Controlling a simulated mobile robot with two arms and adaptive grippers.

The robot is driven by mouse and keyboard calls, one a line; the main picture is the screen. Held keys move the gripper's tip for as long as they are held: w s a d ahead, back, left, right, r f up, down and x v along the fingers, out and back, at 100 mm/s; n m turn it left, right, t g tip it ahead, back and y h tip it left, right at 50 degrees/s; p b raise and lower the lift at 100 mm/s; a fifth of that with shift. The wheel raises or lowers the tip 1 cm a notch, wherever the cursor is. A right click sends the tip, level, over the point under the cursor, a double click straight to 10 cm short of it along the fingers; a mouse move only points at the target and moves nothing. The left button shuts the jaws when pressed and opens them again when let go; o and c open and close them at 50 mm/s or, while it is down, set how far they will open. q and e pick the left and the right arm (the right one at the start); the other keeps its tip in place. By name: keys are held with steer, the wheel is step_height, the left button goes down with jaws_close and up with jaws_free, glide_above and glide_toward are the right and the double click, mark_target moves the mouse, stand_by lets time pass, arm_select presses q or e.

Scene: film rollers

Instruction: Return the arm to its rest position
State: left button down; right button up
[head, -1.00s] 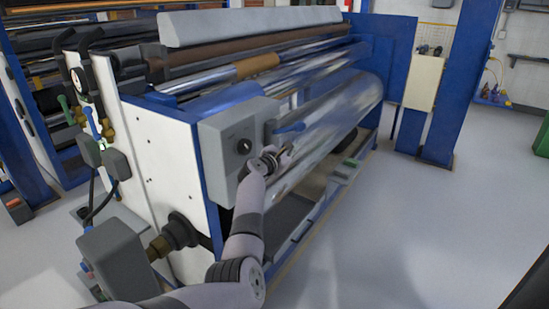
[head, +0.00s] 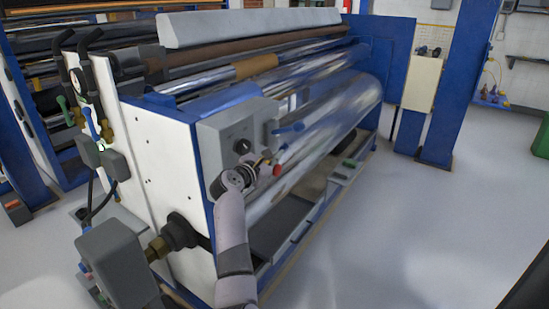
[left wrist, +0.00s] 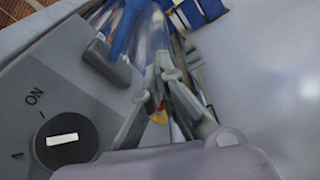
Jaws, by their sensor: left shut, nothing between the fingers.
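My left arm comes up from the bottom in the head view. Its gripper (head: 264,161) is in front of the grey control box (head: 212,136), just below its black knob, and is empty. In the left wrist view the two fingers (left wrist: 161,72) come together at their tips and are shut. The knob (left wrist: 66,140) with a white bar and the word ON shows left of them. A blue lever (head: 290,128) sticks out right of the box, above a red button (head: 278,170). My right gripper is not in view.
The large machine with its shiny film roller (head: 335,115) fills the middle. A blue post (head: 447,100) stands at the right. The grey floor (head: 410,230) is clear at the right. A grey box (head: 118,262) juts out at the lower left.

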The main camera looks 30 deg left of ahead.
arm_select(q)
steer(key=shift+a+f, duration=0.1)
steer(key=s+d+f+m+g, duration=0.2)
steer(key=s+d+f+m, duration=0.15)
steer(key=f, duration=0.75)
steer(key=s+d+f+m+g+b, duration=0.1)
steer(key=s+d+f+m+g, duration=0.2)
steer(key=f, duration=0.9)
steer(key=s+d+f+m+g, duration=0.1)
steer(key=d+f+m, duration=0.3)
steer(key=f, duration=0.7)
steer(key=s+d+f+m+g+b, duration=0.1)
steer(key=s+d+f+m+g, duration=0.1)
steer(key=s+f+m, duration=0.5)
steer(key=s+d+f+m+g, duration=0.2)
steer(key=s+f+m, duration=0.1)
steer(key=s+f, duration=0.85)
steer(key=s+d+f+m+g, duration=0.1)
steer(key=s+f+m, duration=0.3)
steer(key=s, duration=0.8)
steer(key=s+d+f+m+g+b, duration=0.1)
steer(key=s+f+m, duration=0.4)
steer(key=s, duration=0.8)
steer(key=s+d+f+m+g, duration=0.2)
steer(key=s+f, duration=0.6)
steer(key=s, duration=0.4)
steer(key=m+g, duration=0.1)
steer(key=m, duration=0.1)
steer(key=shift+s+d+m, duration=0.15)
steer(key=shift+m, duration=0.2)
